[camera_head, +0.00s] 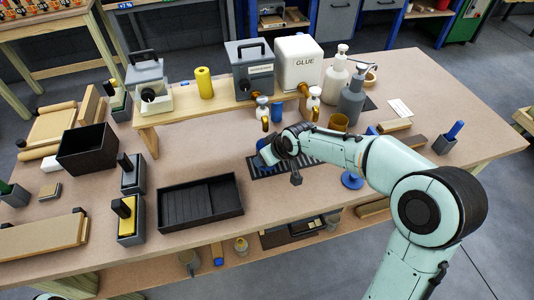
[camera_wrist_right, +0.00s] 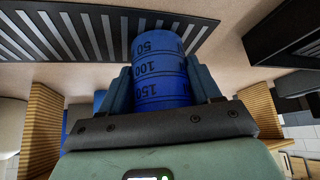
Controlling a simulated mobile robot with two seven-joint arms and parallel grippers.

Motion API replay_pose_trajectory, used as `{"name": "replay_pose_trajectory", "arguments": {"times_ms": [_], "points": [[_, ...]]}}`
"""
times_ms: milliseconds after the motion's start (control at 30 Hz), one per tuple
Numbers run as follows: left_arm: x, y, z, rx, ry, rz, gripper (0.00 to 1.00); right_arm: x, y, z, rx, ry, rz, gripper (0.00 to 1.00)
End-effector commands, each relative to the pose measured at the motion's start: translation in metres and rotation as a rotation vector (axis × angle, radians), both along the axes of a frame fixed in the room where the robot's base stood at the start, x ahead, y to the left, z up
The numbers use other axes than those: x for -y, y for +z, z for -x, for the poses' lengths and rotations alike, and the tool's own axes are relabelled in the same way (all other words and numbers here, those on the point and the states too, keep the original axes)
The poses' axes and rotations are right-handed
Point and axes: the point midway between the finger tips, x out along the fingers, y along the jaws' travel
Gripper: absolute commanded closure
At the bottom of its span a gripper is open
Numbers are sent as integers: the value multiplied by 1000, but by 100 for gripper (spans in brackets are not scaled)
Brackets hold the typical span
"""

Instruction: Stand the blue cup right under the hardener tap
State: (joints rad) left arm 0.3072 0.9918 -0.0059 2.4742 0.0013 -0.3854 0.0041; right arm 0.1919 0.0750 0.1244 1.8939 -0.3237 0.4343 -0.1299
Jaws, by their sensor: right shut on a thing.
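The blue cup (camera_wrist_right: 158,75), with printed volume marks, is between the two fingers of my right gripper (camera_wrist_right: 160,92), which is shut on it. In the head view my right gripper (camera_head: 266,154) is over the slatted grid (camera_head: 262,186), and the cup is mostly hidden there. The grey hardener container (camera_head: 250,68) stands on the wooden shelf behind, with a dark round fitting (camera_head: 241,87) low on its front. The cup is in front of this shelf; I cannot tell whether it touches the grid. My left gripper is out of view.
The white glue container (camera_head: 299,62) stands right of the hardener. A black tray (camera_head: 201,203) lies left of the grid. Bare table is in front of the shelf's left half.

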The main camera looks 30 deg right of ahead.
Motion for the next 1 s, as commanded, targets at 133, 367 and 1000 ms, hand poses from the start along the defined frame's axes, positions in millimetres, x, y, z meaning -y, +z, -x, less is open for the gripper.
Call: {"name": "replay_pose_trajectory", "arguments": {"times_ms": [133,367,1000], "points": [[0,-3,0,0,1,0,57,0,-3,0,-2,1,-1,18],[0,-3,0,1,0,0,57,0,-3,0,-2,1,-1,12],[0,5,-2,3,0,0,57,8,78,48,2,0,1,12]]}}
